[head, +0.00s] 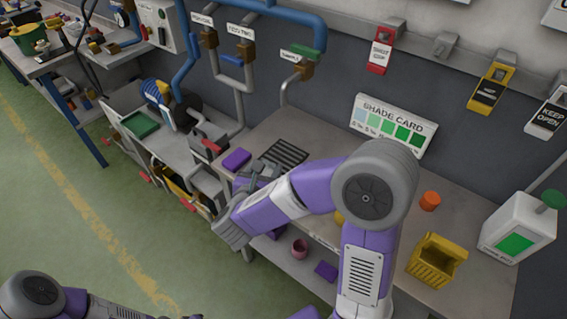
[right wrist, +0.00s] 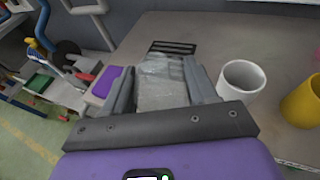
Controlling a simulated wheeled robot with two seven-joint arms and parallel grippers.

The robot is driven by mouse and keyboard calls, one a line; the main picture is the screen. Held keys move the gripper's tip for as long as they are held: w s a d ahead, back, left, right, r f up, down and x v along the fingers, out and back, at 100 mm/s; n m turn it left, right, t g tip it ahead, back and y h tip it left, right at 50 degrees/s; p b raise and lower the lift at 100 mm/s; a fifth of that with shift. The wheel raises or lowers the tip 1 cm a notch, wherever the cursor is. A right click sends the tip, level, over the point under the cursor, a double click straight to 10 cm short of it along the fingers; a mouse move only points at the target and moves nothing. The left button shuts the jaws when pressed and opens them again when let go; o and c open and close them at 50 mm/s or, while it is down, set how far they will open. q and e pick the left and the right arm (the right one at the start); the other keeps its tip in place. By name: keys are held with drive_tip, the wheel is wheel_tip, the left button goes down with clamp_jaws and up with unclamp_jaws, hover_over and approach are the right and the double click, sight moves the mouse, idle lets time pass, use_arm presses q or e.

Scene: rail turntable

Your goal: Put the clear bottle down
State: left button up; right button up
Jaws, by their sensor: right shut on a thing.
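My right gripper (head: 258,174) is over the left end of the workbench (head: 330,154) in the head view. In the right wrist view, its two grey fingers (right wrist: 160,84) are shut on the clear bottle (right wrist: 161,82), a pale see-through body between them. A black slotted grate (right wrist: 172,47) lies on the bench just beyond the bottle, and it also shows in the head view (head: 284,154). I cannot tell whether the bottle touches the bench. In the head view the bottle is too small to make out. My left gripper is out of view.
A purple block (right wrist: 106,82) is left of the fingers. A white cup (right wrist: 241,79) stands close on their right, with a yellow object (right wrist: 302,101) farther right. A yellow bin (head: 435,262) and an orange cup (head: 430,201) stand on the bench's right part.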

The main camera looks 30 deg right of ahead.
drive_tip(key=shift+w+d, duration=0.1)
drive_tip(key=shift+d, duration=0.25)
drive_tip(key=shift+d+r+x, duration=0.1)
drive_tip(key=shift+r+x, duration=0.15)
drive_tip(key=shift+x, duration=2.65)
drive_tip(key=shift+d+r+x, duration=0.1)
drive_tip(key=shift+r+x, duration=0.1)
drive_tip(key=shift+x, duration=2.75)
drive_tip(key=shift+d+r+x, duration=0.1)
drive_tip(key=shift+r+x, duration=0.15)
drive_tip(key=shift+x, duration=2.65)
drive_tip(key=shift+f+b, duration=0.2)
drive_tip(key=shift+b, duration=0.1)
drive_tip(key=o, duration=1.1)
drive_tip(key=shift+r, duration=0.1)
drive_tip(key=shift+c, duration=0.2)
